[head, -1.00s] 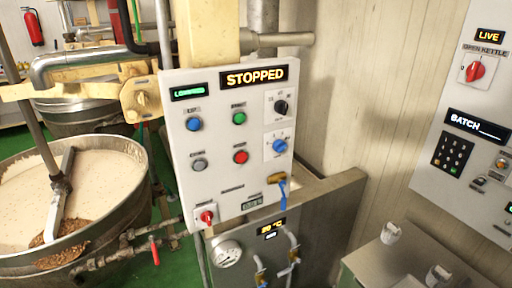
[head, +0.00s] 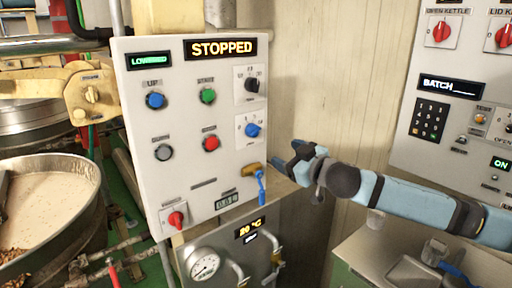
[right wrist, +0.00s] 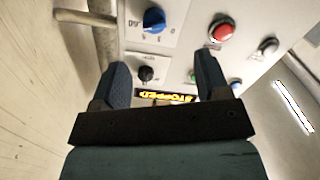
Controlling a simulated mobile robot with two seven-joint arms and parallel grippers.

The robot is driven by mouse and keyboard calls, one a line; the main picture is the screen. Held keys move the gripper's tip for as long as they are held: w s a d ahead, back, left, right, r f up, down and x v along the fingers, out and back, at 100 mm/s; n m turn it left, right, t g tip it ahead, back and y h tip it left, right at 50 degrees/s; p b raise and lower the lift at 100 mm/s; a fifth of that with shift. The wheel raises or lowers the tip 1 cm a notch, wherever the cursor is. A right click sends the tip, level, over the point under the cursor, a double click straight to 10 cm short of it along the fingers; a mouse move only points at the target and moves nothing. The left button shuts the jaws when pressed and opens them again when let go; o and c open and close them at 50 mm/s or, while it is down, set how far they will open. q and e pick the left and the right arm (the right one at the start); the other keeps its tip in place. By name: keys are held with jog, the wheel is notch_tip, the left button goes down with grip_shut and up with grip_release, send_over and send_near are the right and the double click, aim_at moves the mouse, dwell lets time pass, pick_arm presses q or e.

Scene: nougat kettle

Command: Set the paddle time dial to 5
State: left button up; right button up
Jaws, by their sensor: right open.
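The control panel (head: 185,190) carries two knobs on white plates, a black dial (head: 251,85) above a blue dial (head: 252,130). Their small lettering is too blurred to tell which is the paddle time dial or to read the settings. My right gripper (head: 287,158) is low and right of both dials in the head view, beside the panel's right edge. In the right wrist view the gripper (right wrist: 162,70) is open and empty. Between and beyond its fingers, the black dial (right wrist: 147,73) and blue dial (right wrist: 154,20) show upside down, apart from the fingers. My left gripper is not in view.
Blue (head: 155,100), green (head: 208,96), grey (head: 163,152) and red (head: 211,143) buttons sit left of the dials. A blue-handled valve (head: 261,185) projects below them. The display (head: 220,48) reads STOPPED. A kettle (head: 85,215) stands left; a wall (head: 320,90) is right.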

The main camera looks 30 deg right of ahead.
aim_at(257, 133)
jog(key=w+p, duration=0.1)
jog(key=w, duration=0.3)
jog(key=w+r+p, duration=0.1)
jog(key=w, duration=0.4)
jog(key=w+p, duration=0.1)
jog(key=w, duration=0.3)
jog(key=shift+w+a+r, duration=0.3)
jog(key=shift+w+r, duration=0.05)
jog(key=shift+w, duration=0.05)
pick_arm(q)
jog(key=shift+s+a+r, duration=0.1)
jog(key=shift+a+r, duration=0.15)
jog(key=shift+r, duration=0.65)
pick_arm(e)
jog(key=c, duration=0.9)
